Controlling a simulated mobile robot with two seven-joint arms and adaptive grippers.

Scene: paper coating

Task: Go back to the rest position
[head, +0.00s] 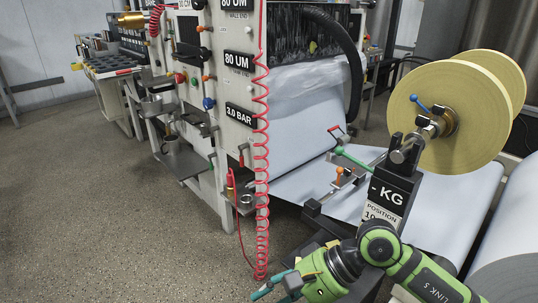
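My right arm comes in from the bottom right, green and black with "LINK 5" on it. My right gripper (264,288) is at the bottom middle, pointing left, low over the speckled floor. Its teal fingers are small and partly cut by the frame edge, so I cannot tell whether they are open or shut. The lower end of a red coiled hose (262,200) hangs right by the fingers; I cannot tell if they touch. My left gripper is not in view.
The coating machine (234,130) stands at centre with shelves and knobs on its side. A yellow roll (452,110) sits on a spindle above a white web (310,120). A black "KG" post (392,190) stands behind my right arm. The floor (90,210) at left is clear.

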